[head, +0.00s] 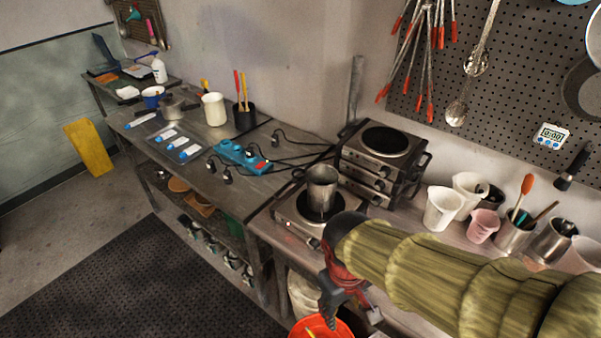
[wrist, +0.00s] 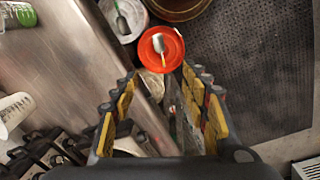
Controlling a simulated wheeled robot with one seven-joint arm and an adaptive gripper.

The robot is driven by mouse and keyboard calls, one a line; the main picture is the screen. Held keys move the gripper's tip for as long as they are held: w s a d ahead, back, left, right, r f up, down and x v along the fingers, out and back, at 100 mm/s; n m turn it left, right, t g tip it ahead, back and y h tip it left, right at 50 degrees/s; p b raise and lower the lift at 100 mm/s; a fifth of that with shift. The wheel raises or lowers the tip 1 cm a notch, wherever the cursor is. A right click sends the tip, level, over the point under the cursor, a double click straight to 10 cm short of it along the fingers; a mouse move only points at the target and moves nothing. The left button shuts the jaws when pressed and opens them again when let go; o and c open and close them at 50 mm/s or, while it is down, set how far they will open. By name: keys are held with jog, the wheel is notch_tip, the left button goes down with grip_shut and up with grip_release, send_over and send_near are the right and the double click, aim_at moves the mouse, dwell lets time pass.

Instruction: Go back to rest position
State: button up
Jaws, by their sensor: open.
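My gripper (head: 352,312) hangs in front of the bench edge at the lower middle of the head view, at the end of my arm in its olive sleeve. In the wrist view my gripper (wrist: 158,98) has its two yellow-padded fingers wide apart, with nothing held between them. An orange bucket (head: 310,326) stands below my gripper, cut off by the lower frame edge. In the wrist view the orange bucket (wrist: 146,46) shows beyond the fingertips, with a metal scoop in it.
A metal pot (head: 321,188) stands on a hotplate near my gripper. Stacked hotplates (head: 372,180) and white pitchers (head: 441,208) stand farther back. A white bucket (wrist: 108,12) is beside the orange one. The dark floor mat (head: 150,285) is clear.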

jog(key=s+d+r+m+t+y+b, duration=0.1)
jog(key=d+r+m+t, duration=0.4)
jog(key=d+r, duration=0.4)
notch_tip(320, 180, up, 2)
jog(key=shift+s+d+r+b, duration=0.15)
jog(key=shift+d+r+b, duration=0.05)
jog(key=shift+d+b, duration=0.15)
